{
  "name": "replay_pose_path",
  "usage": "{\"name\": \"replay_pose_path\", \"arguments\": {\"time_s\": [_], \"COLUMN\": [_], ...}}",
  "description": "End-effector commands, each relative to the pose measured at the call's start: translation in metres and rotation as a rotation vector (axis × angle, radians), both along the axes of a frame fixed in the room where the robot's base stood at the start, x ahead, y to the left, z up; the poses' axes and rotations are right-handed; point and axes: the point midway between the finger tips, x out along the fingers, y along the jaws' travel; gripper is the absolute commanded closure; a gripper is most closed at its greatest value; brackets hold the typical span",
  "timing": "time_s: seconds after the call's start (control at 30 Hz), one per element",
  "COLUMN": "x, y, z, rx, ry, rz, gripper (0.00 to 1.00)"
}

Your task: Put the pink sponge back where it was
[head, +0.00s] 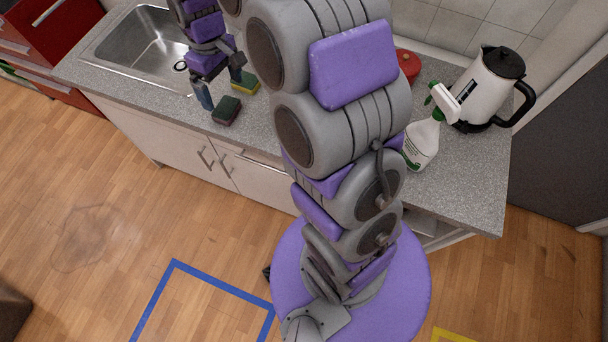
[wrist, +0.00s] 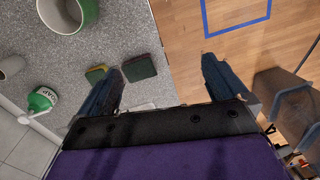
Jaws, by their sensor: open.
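A sponge with a dark green top and a dull reddish-pink side, the pink sponge (head: 227,110), lies on the grey counter near its front edge, right of the sink. In the wrist view the pink sponge (wrist: 139,67) lies just beyond the left finger. My gripper (head: 221,88) is open and empty, above the counter close to the sponges. In the wrist view my gripper (wrist: 163,88) shows its two fingers wide apart with nothing between them. A yellow sponge with a green top (head: 246,85) lies just behind the pink one, and also shows in the wrist view (wrist: 97,73).
A steel sink (head: 140,45) is at the left. A kettle (head: 488,85), a spray bottle (head: 422,140) and a red object (head: 408,65) stand at the right. The wrist view shows a green-and-white mug (wrist: 68,14) and a soap bottle (wrist: 42,99). The counter's front edge is close to the sponge.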

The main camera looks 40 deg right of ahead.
Motion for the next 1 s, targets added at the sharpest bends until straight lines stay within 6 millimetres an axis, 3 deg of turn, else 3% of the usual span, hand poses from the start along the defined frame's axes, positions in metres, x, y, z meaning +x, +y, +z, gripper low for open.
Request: {"name": "replay_pose_path", "arguments": {"time_s": [0.03,0.3,0.7,0.83,1.0], "x": [-0.019,-0.119,-0.265,-0.295,-0.313], "y": [0.001,0.0,-0.009,-0.011,-0.012], "z": [0.011,0.041,0.045,0.04,0.036], "rx": [-0.004,-0.033,-0.091,-0.103,-0.11], "ry": [0.001,0.036,0.085,0.094,0.103], "rz": [-0.019,-0.142,-0.361,-0.416,-0.449], "gripper": [0.0,0.0,0.0,0.0,0.0]}}
